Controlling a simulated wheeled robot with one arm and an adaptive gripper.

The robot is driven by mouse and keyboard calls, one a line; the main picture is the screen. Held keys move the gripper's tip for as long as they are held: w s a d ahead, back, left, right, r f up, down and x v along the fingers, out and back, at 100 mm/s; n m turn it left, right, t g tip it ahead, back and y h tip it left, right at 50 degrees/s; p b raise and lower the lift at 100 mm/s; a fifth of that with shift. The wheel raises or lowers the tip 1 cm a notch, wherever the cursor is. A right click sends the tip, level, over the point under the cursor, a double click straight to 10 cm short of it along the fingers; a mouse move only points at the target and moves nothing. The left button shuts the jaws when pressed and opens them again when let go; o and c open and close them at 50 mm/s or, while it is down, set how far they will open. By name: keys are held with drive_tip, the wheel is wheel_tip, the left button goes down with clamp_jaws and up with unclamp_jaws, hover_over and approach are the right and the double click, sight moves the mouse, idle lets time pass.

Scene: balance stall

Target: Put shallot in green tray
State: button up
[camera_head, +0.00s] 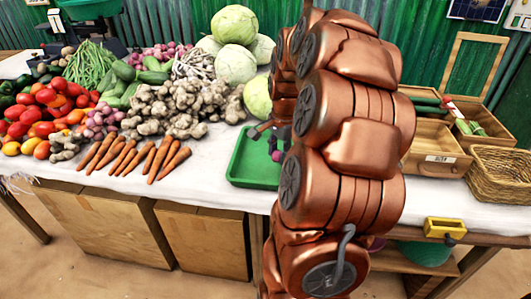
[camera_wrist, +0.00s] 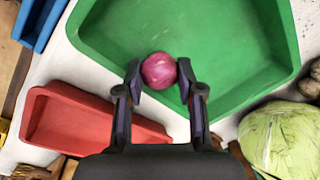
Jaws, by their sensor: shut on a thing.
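The shallot (camera_wrist: 159,71) is round and purple-pink. My gripper (camera_wrist: 160,72) is shut on it, one finger at each side. In the head view the shallot (camera_head: 277,156) shows as a small purple spot below my gripper (camera_head: 275,140), partly hidden by my arm. The green tray (camera_head: 240,172) lies on the white cloth, its right part hidden behind my arm.
A red tray (camera_wrist: 80,118) and a blue tray (camera_wrist: 40,20) lie beside the green one. A cabbage (camera_wrist: 282,140) sits close to its rim. Ginger (camera_head: 160,108) and carrots (camera_head: 125,157) lie left of it. A wicker basket (camera_head: 500,175) stands at the right.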

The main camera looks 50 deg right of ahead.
hover_over(265, 160)
drive_tip(key=shift+s+f, duration=0.2)
drive_tip(key=shift+s, duration=0.05)
drive_tip(key=shift+f, duration=1.8)
drive_tip(key=shift+f, duration=0.1)
drive_tip(key=o, duration=0.9)
